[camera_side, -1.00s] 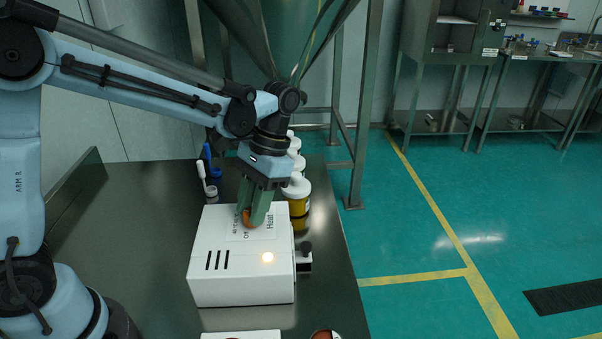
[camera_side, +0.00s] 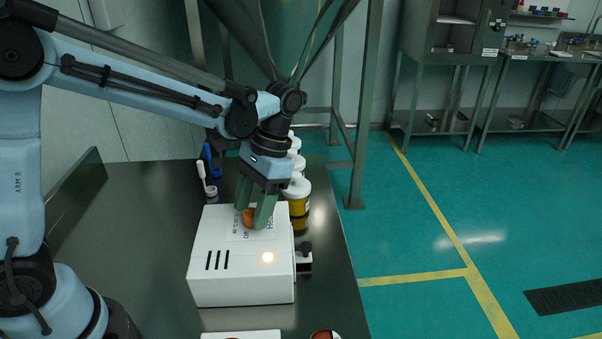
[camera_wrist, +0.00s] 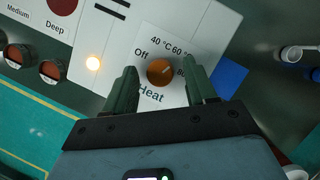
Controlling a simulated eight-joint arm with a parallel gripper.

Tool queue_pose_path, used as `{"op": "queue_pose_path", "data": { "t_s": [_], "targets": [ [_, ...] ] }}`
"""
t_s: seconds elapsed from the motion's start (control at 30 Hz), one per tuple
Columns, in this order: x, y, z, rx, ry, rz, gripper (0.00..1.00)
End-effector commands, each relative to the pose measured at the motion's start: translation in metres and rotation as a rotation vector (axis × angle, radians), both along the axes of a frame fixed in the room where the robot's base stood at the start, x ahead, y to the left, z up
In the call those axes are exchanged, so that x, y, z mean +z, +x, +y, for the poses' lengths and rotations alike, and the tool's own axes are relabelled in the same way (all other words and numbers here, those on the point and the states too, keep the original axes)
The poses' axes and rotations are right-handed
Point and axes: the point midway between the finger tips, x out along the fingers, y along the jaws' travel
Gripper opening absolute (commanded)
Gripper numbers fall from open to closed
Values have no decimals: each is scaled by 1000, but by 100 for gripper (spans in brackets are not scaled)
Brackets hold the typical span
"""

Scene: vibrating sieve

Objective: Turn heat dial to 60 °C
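The orange-brown heat dial (camera_wrist: 161,72) sits on the white heater box (camera_side: 240,280), beside printed "Off", "40 °C", "60 °C" and a partly hidden "80" label. In the wrist view a faint mark on the dial seems to point to the upper right, roughly toward "60 °C". My gripper (camera_wrist: 163,74) has its two green fingers apart, one on each side of the dial, with a gap showing on both sides. In the side view my gripper (camera_side: 250,217) is low over the box top, with the dial partly visible between the fingers.
A lit round lamp (camera_side: 267,257) is on the box. White-capped yellow jars (camera_side: 297,196) stand just behind it. A white panel with "Medium" and "Deep" labels and a dark red button (camera_wrist: 62,5) lies nearby, with brown-topped jars (camera_wrist: 52,70) alongside. The table left of the box is clear.

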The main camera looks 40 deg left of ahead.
Motion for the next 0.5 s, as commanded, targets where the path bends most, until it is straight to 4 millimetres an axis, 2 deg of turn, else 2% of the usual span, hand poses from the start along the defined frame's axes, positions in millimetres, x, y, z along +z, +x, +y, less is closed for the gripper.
{"op": "queue_pose_path", "data": {
  "t_s": [0.27,0.5],
  "targets": [
    [7,3,-1,0,0,1,56],
    [39,16,-3,0,0,1,56]
  ]
}}
